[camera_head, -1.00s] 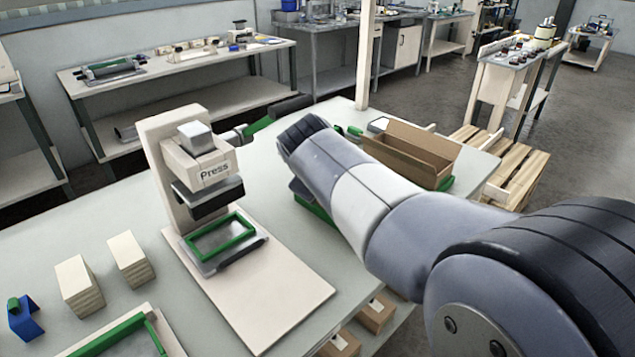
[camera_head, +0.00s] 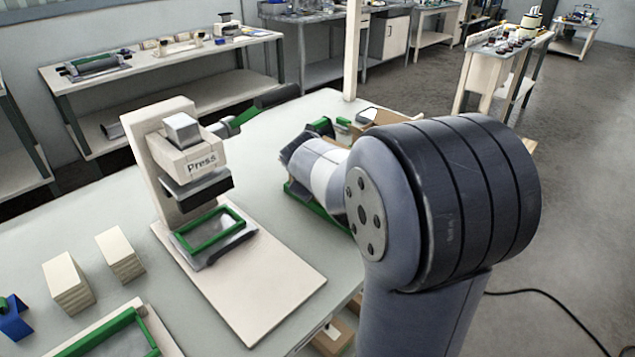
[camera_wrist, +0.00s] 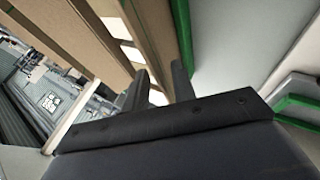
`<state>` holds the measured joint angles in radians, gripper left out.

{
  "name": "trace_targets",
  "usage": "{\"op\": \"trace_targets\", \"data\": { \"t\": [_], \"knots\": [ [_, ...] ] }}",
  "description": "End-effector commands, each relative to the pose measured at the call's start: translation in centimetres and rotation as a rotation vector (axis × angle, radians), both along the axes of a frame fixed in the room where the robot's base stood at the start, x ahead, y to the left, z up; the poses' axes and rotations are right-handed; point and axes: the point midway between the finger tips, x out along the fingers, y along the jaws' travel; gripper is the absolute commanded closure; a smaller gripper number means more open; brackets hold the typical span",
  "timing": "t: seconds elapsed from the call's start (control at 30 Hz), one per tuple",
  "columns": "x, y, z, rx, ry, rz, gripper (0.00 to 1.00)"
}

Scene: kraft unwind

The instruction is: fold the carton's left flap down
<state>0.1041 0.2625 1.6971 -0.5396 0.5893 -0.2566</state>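The brown carton (camera_head: 386,117) shows in the head view only as a small strip behind my arm; the rest is hidden. In the wrist view, brown cardboard (camera_wrist: 62,32) fills the upper left, and a narrower brown strip (camera_wrist: 160,38) runs down towards my fingers. I cannot tell which of these is the left flap. My gripper (camera_wrist: 157,85) shows two dark fingers apart with a gap between them, close to the narrower strip. I cannot tell whether they touch it. In the head view my arm hides the gripper.
A press (camera_head: 190,160) on a pale base stands on the table left of my arm. Two wood blocks (camera_head: 120,255) and a green-edged frame (camera_head: 125,335) lie at the left front. A pale post (camera_head: 352,50) rises at the table's back edge. Green-edged parts (camera_wrist: 295,105) show at right in the wrist view.

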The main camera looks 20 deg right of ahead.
Motion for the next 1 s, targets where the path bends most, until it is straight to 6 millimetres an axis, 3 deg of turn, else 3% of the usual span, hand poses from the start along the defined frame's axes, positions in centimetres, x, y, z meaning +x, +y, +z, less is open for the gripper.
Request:
{"op": "trace_targets", "data": {
  "t": [0.33, 1.0],
  "knots": [
    [-0.02, 0.01, 0.01, 0.000, 0.000, 0.000, 1.00],
    [0.02, -0.28, 0.77, 0.054, 0.024, -0.003, 1.00]
  ]
}}
